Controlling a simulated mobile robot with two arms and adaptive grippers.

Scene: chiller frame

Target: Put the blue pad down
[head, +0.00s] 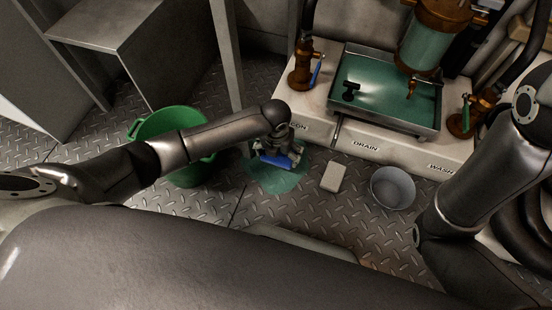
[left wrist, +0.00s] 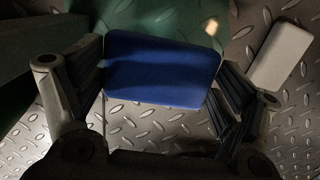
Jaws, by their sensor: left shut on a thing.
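The blue pad (head: 275,161) is between the fingers of my left gripper (head: 281,156), low over the diamond-plate floor. In the left wrist view the blue pad (left wrist: 162,68) spans the gap between both fingers of the left gripper (left wrist: 162,82), which is shut on it. A green wet patch (head: 282,181) lies on the floor under and around the pad. I cannot tell whether the pad touches the floor. My right arm comes in from the right, but its gripper is not in view.
A white block-shaped pad (head: 333,177) lies on the floor right of the patch; it also shows in the left wrist view (left wrist: 280,55). A grey bucket (head: 392,187) stands further right. A green tub (head: 150,128) stands behind my left arm. The labelled drain unit (head: 370,145) borders the back.

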